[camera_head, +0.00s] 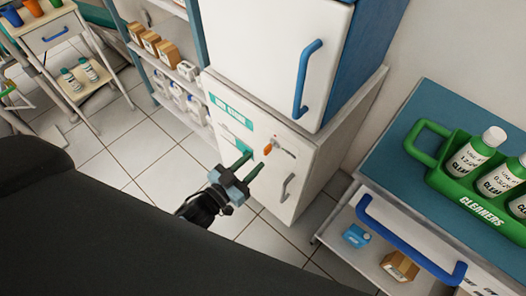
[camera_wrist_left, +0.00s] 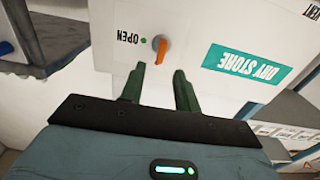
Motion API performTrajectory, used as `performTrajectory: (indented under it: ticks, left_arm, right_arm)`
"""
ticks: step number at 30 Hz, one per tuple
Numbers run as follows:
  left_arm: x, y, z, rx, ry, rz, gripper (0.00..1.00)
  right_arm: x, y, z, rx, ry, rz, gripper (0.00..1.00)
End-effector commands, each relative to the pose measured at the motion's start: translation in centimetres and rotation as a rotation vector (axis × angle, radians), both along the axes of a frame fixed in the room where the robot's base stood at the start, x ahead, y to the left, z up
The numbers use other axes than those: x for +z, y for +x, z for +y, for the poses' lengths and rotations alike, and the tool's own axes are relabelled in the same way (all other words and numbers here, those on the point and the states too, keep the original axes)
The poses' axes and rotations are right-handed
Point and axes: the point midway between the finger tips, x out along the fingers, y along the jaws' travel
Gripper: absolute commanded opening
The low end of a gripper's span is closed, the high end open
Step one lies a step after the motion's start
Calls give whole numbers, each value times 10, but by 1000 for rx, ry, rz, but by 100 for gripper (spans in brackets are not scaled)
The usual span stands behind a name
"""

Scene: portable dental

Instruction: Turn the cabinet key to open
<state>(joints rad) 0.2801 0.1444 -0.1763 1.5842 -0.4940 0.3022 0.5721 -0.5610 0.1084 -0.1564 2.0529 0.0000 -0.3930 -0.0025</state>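The white lower cabinet (camera_head: 237,134) has an orange key (camera_head: 268,148) in its front, beside a small round lock plate. In the left wrist view the orange key (camera_wrist_left: 161,48) stands just beyond the fingertips, near the printed word OPEN (camera_wrist_left: 129,37) and a green dot. My left gripper (camera_head: 246,161) is open, its two green fingers pointing at the cabinet front. In the wrist view the gripper (camera_wrist_left: 158,75) has a clear gap between its fingers, with the key ahead of that gap and apparently not touched. My right gripper is not in view.
A white upper cabinet with a blue handle (camera_head: 302,80) stands above. The lower cabinet has a grey handle (camera_head: 287,187). At right, a cart holds a green CLEANERS caddy (camera_head: 448,185) and has a blue rail (camera_head: 405,243). Shelves with boxes (camera_head: 168,52) stand left. Tiled floor (camera_head: 160,178) lies open.

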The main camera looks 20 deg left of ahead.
Motion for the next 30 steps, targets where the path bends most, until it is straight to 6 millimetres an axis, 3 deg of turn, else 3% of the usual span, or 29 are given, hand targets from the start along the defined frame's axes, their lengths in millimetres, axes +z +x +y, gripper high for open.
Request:
performTrajectory:
  ticks: [9, 21, 28, 30]
  left_arm:
    - [0, 40, -14, 1, 0, 1, 32]
    - [0, 47, -17, 1, 0, 1, 32]
    - [0, 47, -17, 1, 0, 1, 3]
    - [0, 47, -17, 1, 1, 1, 0]
  right_arm:
    - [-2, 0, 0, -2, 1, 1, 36]
    - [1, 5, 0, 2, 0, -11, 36]
    - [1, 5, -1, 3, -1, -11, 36]
    - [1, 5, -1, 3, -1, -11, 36]
